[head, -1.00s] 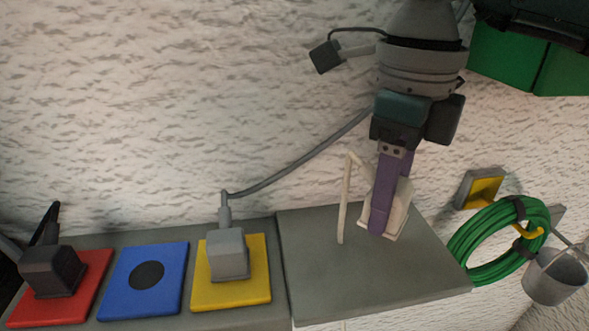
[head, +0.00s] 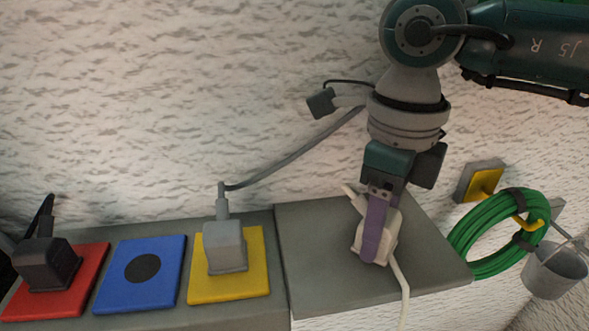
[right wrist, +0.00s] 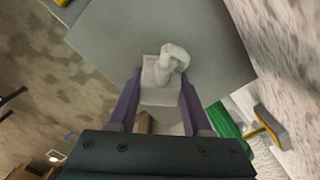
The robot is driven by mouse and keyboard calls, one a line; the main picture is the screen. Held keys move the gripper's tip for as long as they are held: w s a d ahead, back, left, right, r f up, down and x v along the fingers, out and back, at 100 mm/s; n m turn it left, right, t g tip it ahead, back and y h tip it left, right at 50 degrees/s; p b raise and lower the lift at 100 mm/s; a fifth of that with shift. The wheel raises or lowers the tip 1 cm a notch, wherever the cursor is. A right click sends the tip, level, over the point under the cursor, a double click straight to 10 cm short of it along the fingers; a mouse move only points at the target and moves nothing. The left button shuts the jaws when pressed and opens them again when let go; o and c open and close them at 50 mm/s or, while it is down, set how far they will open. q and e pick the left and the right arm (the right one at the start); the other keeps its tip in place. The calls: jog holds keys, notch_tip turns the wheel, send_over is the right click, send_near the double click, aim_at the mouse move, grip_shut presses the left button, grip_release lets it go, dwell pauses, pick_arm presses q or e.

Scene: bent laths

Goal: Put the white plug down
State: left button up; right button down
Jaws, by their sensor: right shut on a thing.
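My right gripper (head: 375,255) points down with its purple fingers shut on the white plug (head: 393,228). The plug is over the bare grey board (head: 315,275) at the right of the shelf. One finger hides the plug's middle. In the right wrist view the white plug (right wrist: 158,92) is between both fingers, with the grey board (right wrist: 125,30) behind it. I cannot tell whether the plug touches the board. Its pale cord (head: 404,290) runs over the board's front edge. My left gripper is not in view.
Left of the board are a red pad (head: 85,275) with a black plug (head: 47,264), a blue pad (head: 115,285) with a black disc, and a yellow pad (head: 255,275) with a grey plug (head: 224,245). A green cable coil (head: 475,235) and a grey bucket (head: 556,277) hang at right.

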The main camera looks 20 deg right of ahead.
jog(key=shift+c, duration=1.7)
grip_release()
jog(key=shift+r+p, duration=0.85)
jog(key=shift+r, duration=0.1)
notch_tip(320, 180, up, 10)
jog(key=shift+w+r+b, duration=0.1)
jog(key=shift+b, duration=0.85)
jog(key=shift+r, duration=0.55)
